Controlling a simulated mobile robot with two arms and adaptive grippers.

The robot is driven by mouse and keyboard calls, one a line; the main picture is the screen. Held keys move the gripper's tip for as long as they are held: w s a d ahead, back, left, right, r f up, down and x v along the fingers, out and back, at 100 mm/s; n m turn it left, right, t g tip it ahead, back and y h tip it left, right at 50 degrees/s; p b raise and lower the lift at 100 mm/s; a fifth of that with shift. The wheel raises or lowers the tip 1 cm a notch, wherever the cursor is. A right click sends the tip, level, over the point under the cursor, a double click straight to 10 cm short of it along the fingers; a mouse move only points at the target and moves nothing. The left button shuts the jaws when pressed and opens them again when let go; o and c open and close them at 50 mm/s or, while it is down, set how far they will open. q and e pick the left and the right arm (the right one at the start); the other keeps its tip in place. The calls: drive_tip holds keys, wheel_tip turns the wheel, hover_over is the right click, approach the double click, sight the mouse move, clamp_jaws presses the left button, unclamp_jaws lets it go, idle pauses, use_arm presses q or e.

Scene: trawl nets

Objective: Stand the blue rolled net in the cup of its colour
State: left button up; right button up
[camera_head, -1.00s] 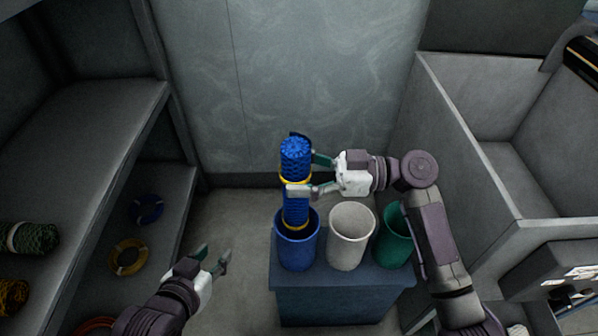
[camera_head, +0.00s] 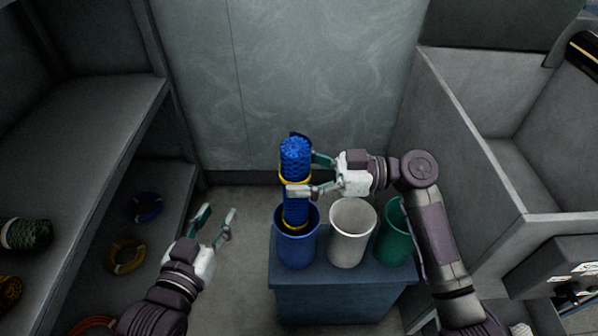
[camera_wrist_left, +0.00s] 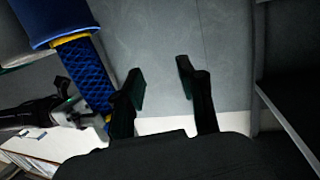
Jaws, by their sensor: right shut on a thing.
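The blue rolled net (camera_head: 296,160), tied with yellow bands, stands upright with its lower end inside the mouth of the blue cup (camera_head: 297,250). How deep its lower end sits is hidden by the cup wall. My right gripper (camera_head: 304,174) is shut on the net above the cup rim. My left gripper (camera_head: 217,222) is open and empty, to the left of the blue cup. In the left wrist view the net (camera_wrist_left: 83,75) and the blue cup (camera_wrist_left: 58,22) show at the left, apart from the open left fingers (camera_wrist_left: 162,88).
A white cup (camera_head: 350,245) and a green cup (camera_head: 394,240) stand right of the blue cup on the blue stand (camera_head: 335,297). Shelves (camera_head: 80,150) at the left hold net rolls (camera_head: 28,234) and rings (camera_head: 127,255). A grey bin (camera_head: 470,130) is at the right.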

drive_tip(key=shift+f+b, duration=0.95)
drive_tip(key=shift+b, duration=0.1)
use_arm(q)
wheel_tip(320, 180, up, 11)
drive_tip(key=s+d+t+h, duration=0.1)
drive_tip(key=t+h, duration=0.1)
drive_tip(key=t, duration=0.5)
drive_tip(key=shift+d+f+h, duration=0.15)
drive_tip(key=shift+f+h, duration=0.05)
drive_tip(key=shift+h, duration=0.1)
use_arm(e)
drive_tip(key=shift+f, duration=0.25)
use_arm(q)
drive_tip(key=shift+s, duration=0.1)
use_arm(e)
drive_tip(key=o, duration=1.7)
drive_tip(key=shift+f, duration=0.1)
